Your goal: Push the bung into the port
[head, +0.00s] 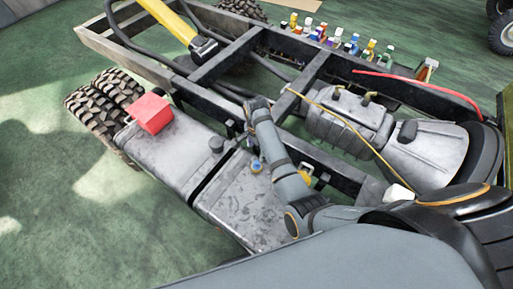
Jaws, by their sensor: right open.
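My right arm reaches in from the lower right, and its forearm rises to a wrist above the chassis rail. My right gripper (245,137) is small and dark against the rail, with its jaws open. A small blue round piece (256,166) sits on the top of the near grey tank, just below the gripper in the picture; I cannot tell whether it is the bung or the port. A dark round cap or neck (216,144) stands on the grey tank to the left. Nothing is clearly seen between the jaws. My left gripper is not in view.
A red box (152,113) stands on the left tank (165,150). Chassis rails (225,62) and a grey transmission (425,150) lie behind. Several small coloured bottles (330,38) line the far rail. Green floor is open at left.

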